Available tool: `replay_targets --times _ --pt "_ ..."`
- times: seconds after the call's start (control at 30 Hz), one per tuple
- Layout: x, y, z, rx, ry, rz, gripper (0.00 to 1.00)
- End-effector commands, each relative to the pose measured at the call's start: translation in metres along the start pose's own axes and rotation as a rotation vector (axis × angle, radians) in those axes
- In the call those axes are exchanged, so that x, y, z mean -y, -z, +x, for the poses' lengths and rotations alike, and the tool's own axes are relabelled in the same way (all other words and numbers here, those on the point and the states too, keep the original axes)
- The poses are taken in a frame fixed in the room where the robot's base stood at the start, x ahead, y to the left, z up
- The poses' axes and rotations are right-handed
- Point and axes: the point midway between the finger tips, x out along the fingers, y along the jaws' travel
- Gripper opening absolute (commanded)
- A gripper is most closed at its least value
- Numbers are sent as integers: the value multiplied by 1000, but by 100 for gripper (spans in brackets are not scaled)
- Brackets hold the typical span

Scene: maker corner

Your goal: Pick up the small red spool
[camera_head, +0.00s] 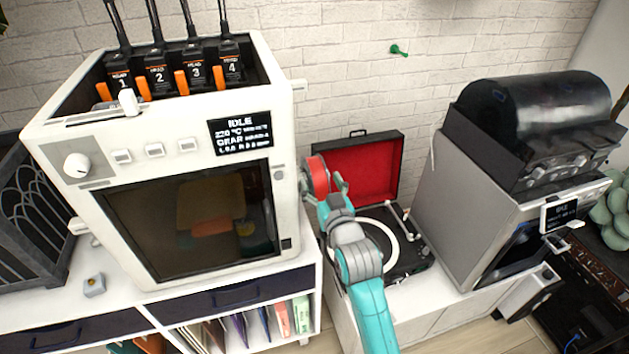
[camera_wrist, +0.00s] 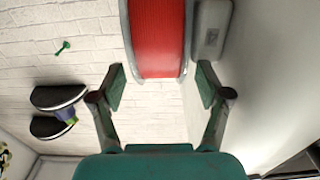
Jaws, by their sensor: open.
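The red spool (camera_head: 317,177) sits at the right side of the white printer, upright with its rim facing outward. In the wrist view the spool (camera_wrist: 157,38) has red wound filament between two pale flanges and runs out of the top edge. My gripper (camera_head: 338,186) is at the spool's right side in the head view and partly covers it. In the wrist view my gripper (camera_wrist: 161,84) is open, with one finger on each side of the spool's near end. I cannot tell whether either finger touches it.
The white printer (camera_head: 60,140) stands left on a white cabinet. A grey bracket (camera_wrist: 210,30) sits right beside the spool. A record player with an open red lid (camera_head: 355,170) lies behind my arm. A grey machine (camera_head: 470,200) stands to the right.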

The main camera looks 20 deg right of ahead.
Motion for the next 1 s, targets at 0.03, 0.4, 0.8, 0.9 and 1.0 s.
replay_targets --times 0.03,0.4,0.8,0.9,1.0 --pt "0 0 0 0 0 0 76" --pt "0 1 0 -2 0 0 0" --pt "0 4 2 -3 0 0 0" --pt "0 7 4 -4 0 0 0" --pt "0 10 6 -4 0 0 0"
